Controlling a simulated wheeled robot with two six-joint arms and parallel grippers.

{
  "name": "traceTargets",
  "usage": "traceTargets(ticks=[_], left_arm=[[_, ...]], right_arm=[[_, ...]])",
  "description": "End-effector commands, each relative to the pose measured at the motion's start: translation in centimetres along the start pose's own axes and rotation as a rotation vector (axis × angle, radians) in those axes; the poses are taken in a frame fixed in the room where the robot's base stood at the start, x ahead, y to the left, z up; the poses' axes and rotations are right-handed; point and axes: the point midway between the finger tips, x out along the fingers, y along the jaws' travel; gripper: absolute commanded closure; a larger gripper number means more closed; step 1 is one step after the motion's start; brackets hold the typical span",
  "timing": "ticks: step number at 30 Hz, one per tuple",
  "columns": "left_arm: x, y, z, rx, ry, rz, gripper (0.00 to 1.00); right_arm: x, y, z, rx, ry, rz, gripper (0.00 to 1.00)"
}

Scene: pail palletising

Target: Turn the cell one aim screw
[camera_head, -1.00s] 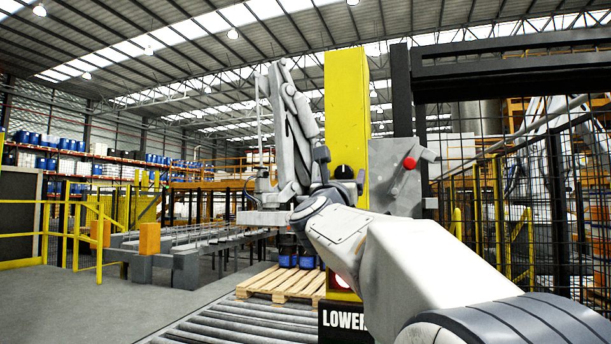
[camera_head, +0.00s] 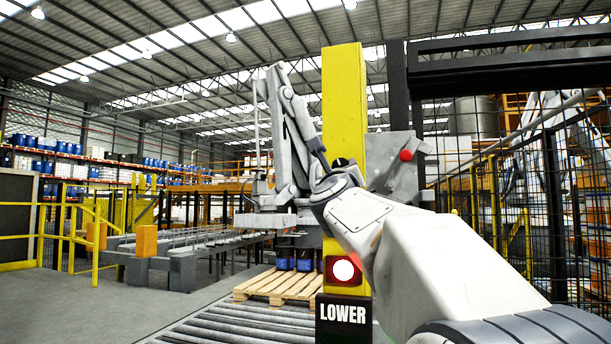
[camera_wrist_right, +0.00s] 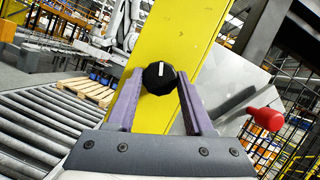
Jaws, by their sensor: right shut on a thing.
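The aim screw is a black round knob (camera_wrist_right: 159,78) with a white mark line, on the face of a yellow post (camera_head: 343,95). In the wrist view my right gripper (camera_wrist_right: 160,75) has its two purple fingers on either side of the knob, shut on it. In the head view the knob (camera_head: 343,161) shows in part above my right wrist, and the fingers are hidden by my arm. Below on the post is a red unit with a round pale lens (camera_head: 343,270), above a black plate reading LOWER (camera_head: 343,313). My left gripper is not in view.
A grey plate (camera_head: 392,175) with a red knob (camera_head: 406,155) stands right of the post. A wooden pallet (camera_head: 270,286) with dark blue pails sits behind on a roller conveyor (camera_head: 240,325). Mesh fencing (camera_head: 480,190) fills the right. Floor at left is open.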

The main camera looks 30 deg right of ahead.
Motion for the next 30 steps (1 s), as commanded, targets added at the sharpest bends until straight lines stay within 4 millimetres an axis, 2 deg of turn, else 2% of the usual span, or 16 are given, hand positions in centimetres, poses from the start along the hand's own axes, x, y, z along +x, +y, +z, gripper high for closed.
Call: traceTargets(ticks=[12,29,30], left_arm=[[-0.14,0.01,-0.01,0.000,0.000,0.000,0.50],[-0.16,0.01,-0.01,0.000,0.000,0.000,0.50],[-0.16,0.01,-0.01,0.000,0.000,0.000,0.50]], right_arm=[[0.05,-0.17,-0.04,-0.191,0.002,0.078,1.00],[0.04,-0.11,-0.07,-0.220,0.002,0.091,1.00],[0.04,-0.11,-0.07,-0.219,0.002,0.091,0.33]])
